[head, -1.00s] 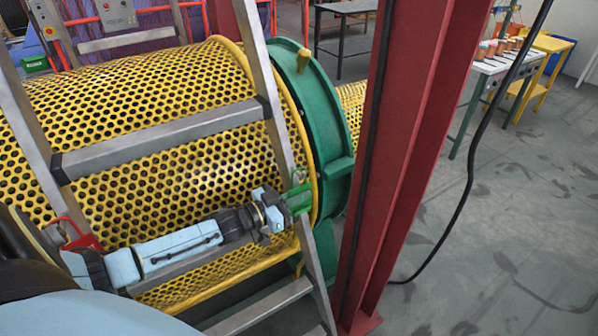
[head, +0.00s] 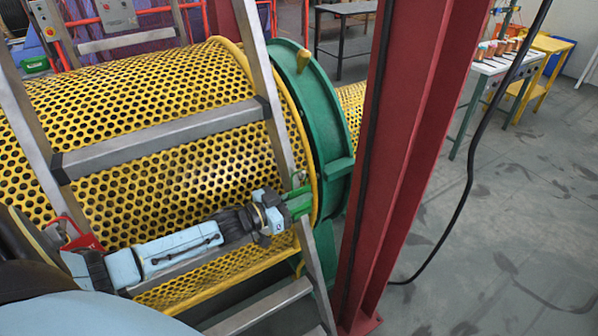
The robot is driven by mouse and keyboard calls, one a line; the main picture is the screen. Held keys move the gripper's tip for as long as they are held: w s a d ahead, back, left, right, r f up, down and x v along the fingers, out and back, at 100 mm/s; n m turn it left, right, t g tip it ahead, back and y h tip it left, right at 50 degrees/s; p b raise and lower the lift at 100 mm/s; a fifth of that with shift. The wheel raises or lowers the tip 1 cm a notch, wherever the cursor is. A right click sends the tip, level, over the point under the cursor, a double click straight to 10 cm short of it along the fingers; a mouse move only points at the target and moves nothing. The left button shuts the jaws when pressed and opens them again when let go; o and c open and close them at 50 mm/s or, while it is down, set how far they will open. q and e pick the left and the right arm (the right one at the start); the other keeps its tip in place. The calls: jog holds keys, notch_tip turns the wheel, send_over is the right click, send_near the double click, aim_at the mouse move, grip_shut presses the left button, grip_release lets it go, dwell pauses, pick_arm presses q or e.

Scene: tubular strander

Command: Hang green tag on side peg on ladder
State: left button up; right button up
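The grey ladder (head: 160,137) leans in front of the yellow perforated drum. My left arm reaches across it from the lower left, and my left gripper (head: 287,209) is at the right rail. The gripper is shut on the green tag (head: 300,203), which lies against that rail. A small side peg or loop (head: 299,178) shows just above the tag. I cannot tell whether the tag's loop is around the peg, as the detail is too small. My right gripper is not in view.
The yellow drum guard (head: 190,85) and green ring (head: 335,150) stand close behind the ladder. A red column (head: 405,130) stands to the right, with a black cable (head: 468,190) beyond.

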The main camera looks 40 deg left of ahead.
pick_arm(q)
jog(key=shift+a+f+y, duration=0.3)
jog(key=shift+a+f, duration=0.05)
jog(key=shift+a, duration=0.35)
jog(key=shift+o, duration=0.2)
jog(key=shift+p+v, duration=0.55)
jog(key=shift+v, duration=0.25)
jog(key=shift+p+v, duration=0.45)
jog(key=shift+v, duration=0.55)
jog(key=shift+s+a+f, duration=0.15)
jog(key=shift+s+a, duration=0.35)
jog(key=shift+s+p, duration=0.55)
jog(key=shift+s, duration=0.05)
jog(key=shift+p+v, duration=0.5)
jog(key=shift+v, duration=0.85)
jog(key=shift+d, duration=0.1)
